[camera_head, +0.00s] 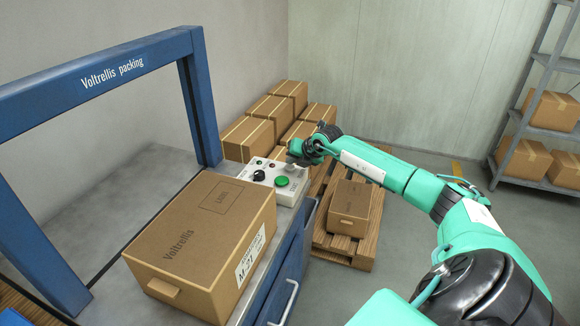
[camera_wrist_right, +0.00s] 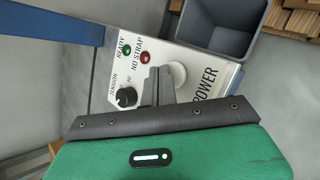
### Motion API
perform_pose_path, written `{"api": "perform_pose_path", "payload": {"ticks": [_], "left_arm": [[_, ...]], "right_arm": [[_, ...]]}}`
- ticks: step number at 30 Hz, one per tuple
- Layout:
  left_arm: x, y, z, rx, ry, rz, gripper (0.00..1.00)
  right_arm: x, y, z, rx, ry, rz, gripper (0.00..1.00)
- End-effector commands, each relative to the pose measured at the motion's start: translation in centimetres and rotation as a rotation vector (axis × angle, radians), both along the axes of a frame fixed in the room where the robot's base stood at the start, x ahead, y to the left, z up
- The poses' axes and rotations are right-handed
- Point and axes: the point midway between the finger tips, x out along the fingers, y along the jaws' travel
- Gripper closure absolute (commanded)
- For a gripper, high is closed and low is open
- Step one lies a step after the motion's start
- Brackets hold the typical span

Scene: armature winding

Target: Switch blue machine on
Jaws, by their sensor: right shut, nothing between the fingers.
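The blue machine (camera_head: 198,95) is a blue frame marked "Voltrellis packing" over a grey table. In the right wrist view the panel shows the word POWER (camera_wrist_right: 206,91) beside a pale round knob (camera_wrist_right: 177,74), partly hidden behind my fingers. My right gripper (camera_head: 293,156) is shut and empty, at the panel's far right corner; its fingers (camera_wrist_right: 159,86) overlap the pale knob. I cannot tell whether they touch it. My left gripper is out of view.
A Voltrellis carton (camera_head: 205,235) lies on the table close in front of the panel. Stacked cartons (camera_head: 290,92) and a wooden pallet (camera_head: 340,250) are behind and right. A metal shelf (camera_head: 545,60) stands far right.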

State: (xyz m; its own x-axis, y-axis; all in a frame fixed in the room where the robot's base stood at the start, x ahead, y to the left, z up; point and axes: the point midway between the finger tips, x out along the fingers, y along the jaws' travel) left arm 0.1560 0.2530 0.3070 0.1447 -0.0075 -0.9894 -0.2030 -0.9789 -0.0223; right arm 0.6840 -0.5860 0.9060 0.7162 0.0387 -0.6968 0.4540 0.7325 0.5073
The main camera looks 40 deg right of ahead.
Motion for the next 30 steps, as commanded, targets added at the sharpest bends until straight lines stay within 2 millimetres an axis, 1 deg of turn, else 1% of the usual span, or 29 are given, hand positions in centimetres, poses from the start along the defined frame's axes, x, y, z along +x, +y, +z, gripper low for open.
{"api": "perform_pose_path", "payload": {"ticks": [14,23,30], "left_arm": [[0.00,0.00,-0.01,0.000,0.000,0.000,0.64],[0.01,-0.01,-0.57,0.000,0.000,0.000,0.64],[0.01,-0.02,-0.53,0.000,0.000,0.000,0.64]], "right_arm": [[0.00,0.00,0.00,0.000,0.000,0.000,1.00],[-0.02,0.02,-0.91,0.000,0.001,0.001,1.00],[-0.03,0.03,-0.97,0.000,0.001,0.000,1.00]]}}
